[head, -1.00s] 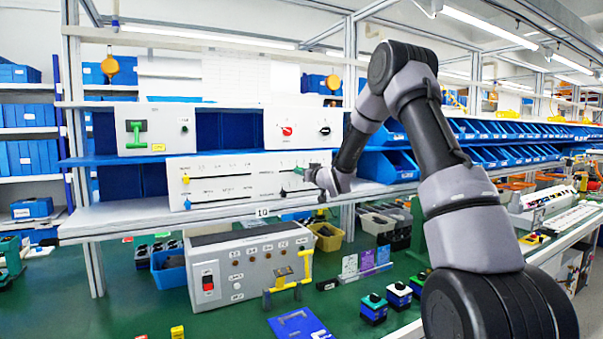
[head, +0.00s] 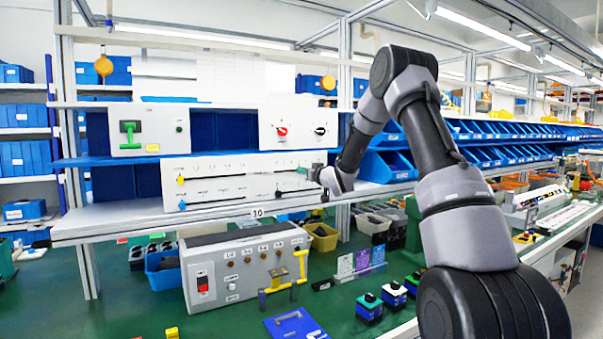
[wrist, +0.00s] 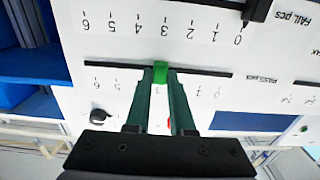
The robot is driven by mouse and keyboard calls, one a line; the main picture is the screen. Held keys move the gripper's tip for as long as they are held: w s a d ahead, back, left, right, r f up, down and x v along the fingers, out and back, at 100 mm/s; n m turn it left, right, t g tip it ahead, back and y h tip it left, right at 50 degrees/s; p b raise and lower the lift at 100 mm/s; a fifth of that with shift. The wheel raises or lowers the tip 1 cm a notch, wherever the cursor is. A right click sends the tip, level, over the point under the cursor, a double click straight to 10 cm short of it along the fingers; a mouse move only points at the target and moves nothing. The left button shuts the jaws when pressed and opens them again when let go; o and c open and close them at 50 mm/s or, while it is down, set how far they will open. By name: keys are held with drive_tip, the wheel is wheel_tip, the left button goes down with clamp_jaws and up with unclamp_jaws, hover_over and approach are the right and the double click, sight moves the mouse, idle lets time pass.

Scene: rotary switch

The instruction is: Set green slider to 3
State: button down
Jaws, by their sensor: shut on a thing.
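The green slider (wrist: 161,71) sits on a slot in the white slider panel (head: 235,170), with a 0 to 6 scale that shows upside down in the wrist view. It stands at about the mark 3, which shows between my fingers. My gripper (wrist: 161,78) is shut on the green slider, one finger on each side.
A black slider (wrist: 257,10) is on the neighbouring scale. A red dial (head: 281,131) and a black dial (head: 320,130) are on the panel above. A green switch (head: 130,131) is at upper left. A grey control box (head: 245,262) stands below on the green bench.

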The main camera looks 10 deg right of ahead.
drive_tip(key=c, duration=0.8)
unclamp_jaws()
drive_tip(key=shift+o, duration=0.2)
drive_tip(key=v, duration=1.1)
drive_tip(key=shift+r, duration=0.1)
drive_tip(key=s+d+r+m+g+h, duration=0.2)
drive_tip(key=s+r+m+g+h, duration=0.15)
drive_tip(key=s, duration=0.55)
drive_tip(key=s+d+r+m+g+h, duration=0.1)
drive_tip(key=s+r+m+g+h, duration=0.15)
drive_tip(key=s+r, duration=0.45)
drive_tip(key=s+a+f+m+g+y, duration=0.1)
drive_tip(key=s+a+g, duration=0.1)
drive_tip(key=s, duration=1.1)
drive_tip(key=s+a+f+g+y, duration=0.1)
drive_tip(key=s+a+f+g, duration=0.1)
drive_tip(key=s, duration=1.1)
drive_tip(key=shift+s+m+y, duration=0.3)
drive_tip(key=shift+s+m, duration=0.1)
